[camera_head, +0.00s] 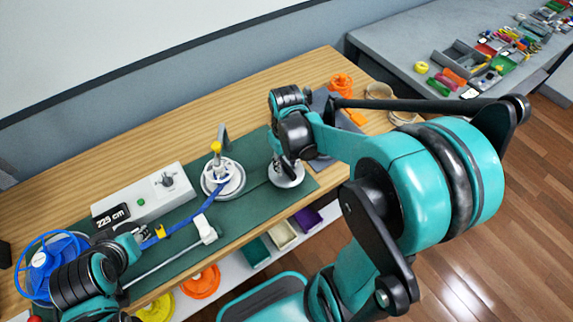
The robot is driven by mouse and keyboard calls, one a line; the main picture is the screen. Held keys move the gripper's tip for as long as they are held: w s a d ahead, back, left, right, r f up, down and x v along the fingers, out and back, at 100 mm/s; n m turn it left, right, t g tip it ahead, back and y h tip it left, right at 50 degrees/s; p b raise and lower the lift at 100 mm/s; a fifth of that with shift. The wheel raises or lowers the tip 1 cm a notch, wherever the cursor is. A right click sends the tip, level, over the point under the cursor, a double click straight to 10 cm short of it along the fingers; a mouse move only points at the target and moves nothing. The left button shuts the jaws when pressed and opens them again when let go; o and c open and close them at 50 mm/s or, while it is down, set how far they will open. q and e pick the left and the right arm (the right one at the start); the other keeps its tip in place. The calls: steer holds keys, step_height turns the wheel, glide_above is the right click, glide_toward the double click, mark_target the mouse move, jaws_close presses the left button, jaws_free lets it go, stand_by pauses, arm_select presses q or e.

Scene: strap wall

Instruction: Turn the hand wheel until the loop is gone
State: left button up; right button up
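The blue hand wheel (31,287) stands at the left end of the bench, partly covered by my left arm. A blue strap (208,204) runs from near my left gripper up to a white round pulley (226,183) with a yellow-topped post. A yellow piece (160,232) sits on the strap. I cannot make out a clear loop in the strap. My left gripper (140,240) is beside the wheel, near the strap; its fingers are not clear. My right gripper (285,164) points down over a second white disc (289,180); its fingers are mostly hidden.
A white box (149,190) with a knob, a green button and a "225 cm" display stands behind the strap. A white bar (167,257) lies in front on the green mat (250,206). Orange parts (341,84) lie at the back right. Coloured bins (282,234) sit below the bench.

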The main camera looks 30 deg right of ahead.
jaws_close()
steer(key=shift+m, duration=0.4)
steer(key=m, duration=0.3)
steer(key=shift+p, duration=0.35)
steer(key=shift+m, duration=2)
